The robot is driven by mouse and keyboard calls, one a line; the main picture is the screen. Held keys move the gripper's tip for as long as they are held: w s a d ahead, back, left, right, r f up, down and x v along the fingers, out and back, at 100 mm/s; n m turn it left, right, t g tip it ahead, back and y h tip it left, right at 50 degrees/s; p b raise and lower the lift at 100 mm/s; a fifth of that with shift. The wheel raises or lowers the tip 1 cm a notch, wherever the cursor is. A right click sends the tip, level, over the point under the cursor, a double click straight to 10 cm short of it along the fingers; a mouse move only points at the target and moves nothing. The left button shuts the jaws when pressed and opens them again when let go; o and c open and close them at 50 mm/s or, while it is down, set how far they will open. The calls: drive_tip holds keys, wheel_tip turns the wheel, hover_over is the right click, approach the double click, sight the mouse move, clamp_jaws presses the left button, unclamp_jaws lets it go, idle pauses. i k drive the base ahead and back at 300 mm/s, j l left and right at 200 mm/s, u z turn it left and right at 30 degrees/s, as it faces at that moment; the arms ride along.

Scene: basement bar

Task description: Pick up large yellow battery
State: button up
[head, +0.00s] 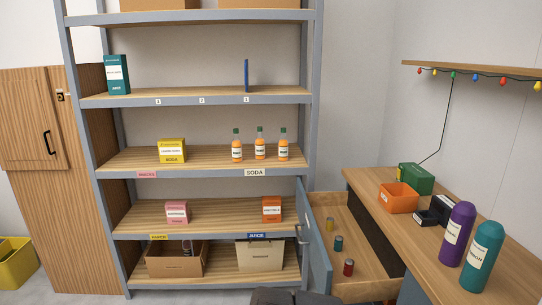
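A small yellow cylinder (330,224), which looks like a yellow battery, stands upright toward the back of the open wooden drawer (376,288) at the lower right. A teal cylinder (338,243) stands in front of it, and a red cylinder (348,267) stands nearer the drawer's front. The three stand apart from one another. No larger yellow battery shows, and fine markings are too small to read. My gripper cannot be made out; only a dark grey part of my own body shows at the bottom edge.
A blue-grey panel (317,250) borders the drawer's left side. The counter (365,182) on the right holds an orange bin (398,198), a green box (416,178), dark containers, a purple bottle (455,238) and a teal bottle (482,258). Shelves (205,97) stand left of it.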

sight(330, 224)
drive_tip(key=z, duration=1.35)
drive_tip(key=k+l+u, duration=0.1)
drive_tip(key=u, duration=0.7)
drive_tip(key=i+j, duration=0.45)
drive_tip(key=i, duration=0.2)
drive_tip(key=i+j, duration=0.45)
drive_tip(key=i, duration=0.2)
drive_tip(key=i+j+z, duration=0.1)
drive_tip(key=i+j, duration=0.35)
drive_tip(key=i, duration=0.2)
